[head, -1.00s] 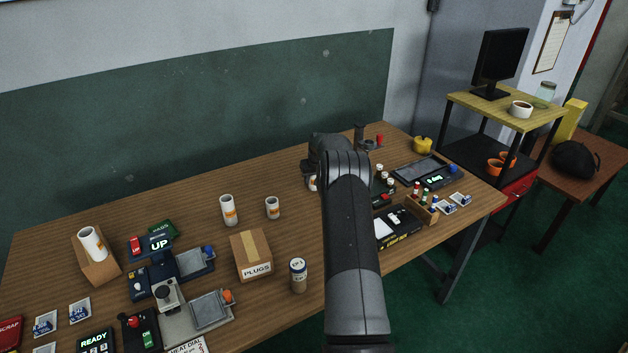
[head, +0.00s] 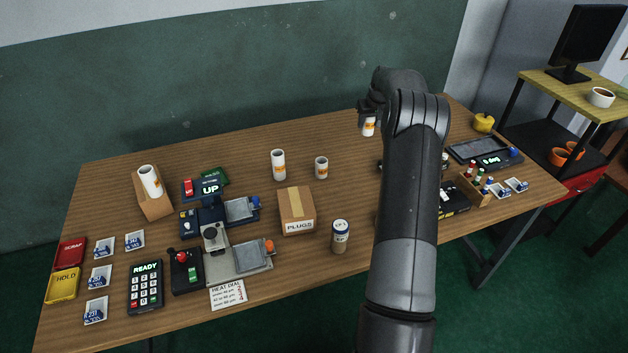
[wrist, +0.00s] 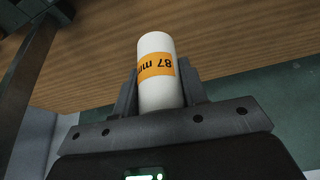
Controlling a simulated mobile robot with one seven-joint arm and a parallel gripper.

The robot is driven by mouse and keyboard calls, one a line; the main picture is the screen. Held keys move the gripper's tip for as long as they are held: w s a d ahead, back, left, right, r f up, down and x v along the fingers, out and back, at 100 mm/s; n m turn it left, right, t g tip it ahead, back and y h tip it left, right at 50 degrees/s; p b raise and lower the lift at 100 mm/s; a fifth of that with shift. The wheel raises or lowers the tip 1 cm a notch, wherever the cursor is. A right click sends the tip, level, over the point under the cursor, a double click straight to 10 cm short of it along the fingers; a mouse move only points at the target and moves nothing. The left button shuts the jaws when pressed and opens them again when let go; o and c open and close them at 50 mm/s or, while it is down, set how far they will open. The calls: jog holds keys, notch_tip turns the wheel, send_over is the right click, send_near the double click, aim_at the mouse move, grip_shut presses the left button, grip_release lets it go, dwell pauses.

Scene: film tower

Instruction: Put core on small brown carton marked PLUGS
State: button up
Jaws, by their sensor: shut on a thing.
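My gripper (head: 368,112) is shut on a white core (head: 368,127) with an orange label. In the wrist view the core (wrist: 157,95) stands between the two fingers, and its label reads 87 and part of "mm". The core is at the back of the table, to the right of and behind the carton; its height above the table is hard to tell. The small brown carton marked PLUGS (head: 296,213) stands at the middle of the table with a tan tape strip on its top. Nothing lies on its top.
Two white cores stand behind the carton, a taller one (head: 278,164) and a shorter one (head: 321,167). A capped jar (head: 340,237) stands to its right front. A sealing device (head: 211,236) with flat plates is to its left. Another core (head: 150,181) rests in an open box.

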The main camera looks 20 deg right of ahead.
jog(key=s+a+r+n+g+y, duration=0.2)
jog(key=s+a+r+n, duration=0.2)
jog(key=s+a+n, duration=0.65)
jog(key=s+a+r+n+g+y, duration=0.3)
jog(key=s+a+n, duration=0.4)
jog(key=s+a, duration=0.7)
jog(key=t, duration=0.1)
send_near(288, 203)
jog(key=shift+a+r, duration=0.2)
jog(key=shift+a, duration=0.55)
jog(key=shift+a+f, duration=0.1)
jog(key=shift+f, duration=2)
jog(key=shift+f, duration=0.1)
jog(key=o, duration=1)
jog(key=shift+c, duration=0.2)
